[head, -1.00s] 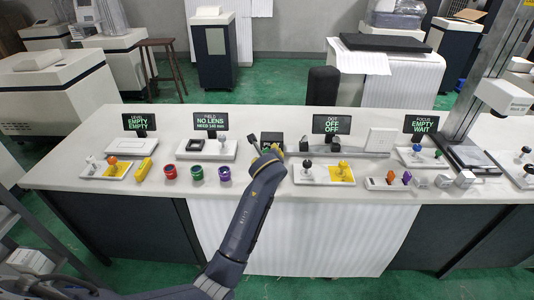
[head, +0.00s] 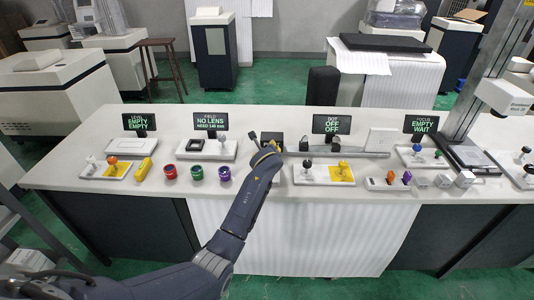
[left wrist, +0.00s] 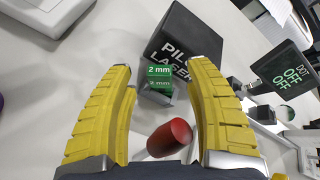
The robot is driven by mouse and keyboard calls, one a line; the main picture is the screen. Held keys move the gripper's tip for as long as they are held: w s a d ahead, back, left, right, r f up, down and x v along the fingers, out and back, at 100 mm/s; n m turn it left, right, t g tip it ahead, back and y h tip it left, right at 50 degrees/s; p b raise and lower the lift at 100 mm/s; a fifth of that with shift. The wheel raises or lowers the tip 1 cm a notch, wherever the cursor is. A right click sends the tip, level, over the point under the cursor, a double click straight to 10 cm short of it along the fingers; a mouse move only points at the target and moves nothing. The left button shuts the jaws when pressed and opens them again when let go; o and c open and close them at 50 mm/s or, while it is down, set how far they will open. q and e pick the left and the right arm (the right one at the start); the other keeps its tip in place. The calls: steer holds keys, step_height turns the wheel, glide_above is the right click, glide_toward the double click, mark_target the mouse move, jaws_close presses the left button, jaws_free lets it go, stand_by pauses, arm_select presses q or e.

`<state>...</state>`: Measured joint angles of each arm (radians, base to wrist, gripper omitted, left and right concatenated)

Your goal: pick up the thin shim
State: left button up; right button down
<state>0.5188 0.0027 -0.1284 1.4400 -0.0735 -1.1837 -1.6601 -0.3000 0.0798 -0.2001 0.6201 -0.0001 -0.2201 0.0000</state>
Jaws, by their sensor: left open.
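A small piece with a green "2 mm" label (left wrist: 159,71) stands against the black pilot laser box (left wrist: 188,48) in the left wrist view. A second "2 mm" marking shows just below, above a grey metal part. I take this for the thin shim, but its thickness is hard to tell. My left gripper (left wrist: 168,75) is open, its two yellow fingers on either side of the piece in the picture, with no visible contact. In the head view my left gripper (head: 266,148) is in front of the laser box and hides the shim. My right gripper is not in view.
A red cylinder (left wrist: 170,138) lies low between the fingers in the wrist view. Left of the gripper on the white bench (head: 100,195) stand red, green and purple cups. A tray with a yellow patch (head: 341,173) is close on the right.

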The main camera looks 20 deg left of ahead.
arm_select(q)
steer(key=shift+w+a+f, duration=0.15)
steer(key=shift+w+f, duration=0.2)
steer(key=shift+w, duration=0.25)
jaws_close()
